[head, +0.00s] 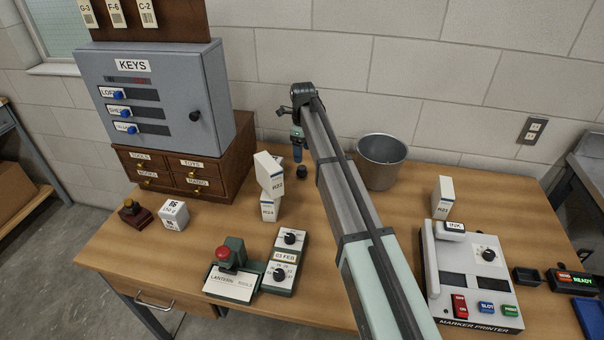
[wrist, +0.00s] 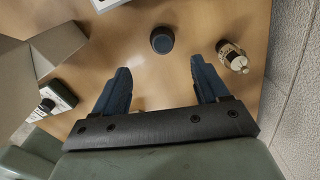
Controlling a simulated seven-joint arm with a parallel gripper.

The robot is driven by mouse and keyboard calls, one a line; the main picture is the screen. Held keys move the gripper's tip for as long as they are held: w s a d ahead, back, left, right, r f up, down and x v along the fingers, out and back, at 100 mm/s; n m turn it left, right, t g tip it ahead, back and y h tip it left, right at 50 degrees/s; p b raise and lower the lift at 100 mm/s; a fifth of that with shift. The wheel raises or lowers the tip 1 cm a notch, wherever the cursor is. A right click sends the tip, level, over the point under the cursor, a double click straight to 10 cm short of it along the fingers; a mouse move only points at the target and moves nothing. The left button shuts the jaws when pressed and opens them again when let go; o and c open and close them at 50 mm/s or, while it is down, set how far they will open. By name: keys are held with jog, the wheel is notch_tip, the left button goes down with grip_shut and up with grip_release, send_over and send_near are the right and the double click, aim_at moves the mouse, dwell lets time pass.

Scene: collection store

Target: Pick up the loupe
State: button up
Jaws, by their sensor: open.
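A small dark round piece with a blue-grey top, which looks like the loupe (wrist: 162,40), stands on the table in the wrist view. It lies beyond the fingertips, roughly in line with the gap between them. In the head view the same dark piece (head: 301,172) appears just below my gripper (head: 297,155), behind the white boxes. My gripper also shows in the wrist view (wrist: 158,75), with its two blue fingers wide apart and nothing between them. The fingers are apart from the dark piece.
Two stacked white boxes (head: 268,175) stand close left of my gripper. A metal bucket (head: 381,163) stands to the right, and a wooden drawer unit (head: 184,172) to the left. A small cream-and-black object (wrist: 234,57) stands near the dark piece. Bare wood surrounds the dark piece.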

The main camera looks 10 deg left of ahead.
aim_at(302, 167)
notch_tip(302, 167, down, 4)
jog(key=shift+f, duration=0.25)
jog(key=shift+w+a+f, duration=0.1)
jog(key=shift+w+f, duration=0.05)
jog(key=shift+f, duration=1.2)
jog(key=shift+w+f, duration=0.15)
jog(key=shift+f, duration=1.15)
jog(key=shift+c, duration=0.4)
jog(key=c, duration=1.1)
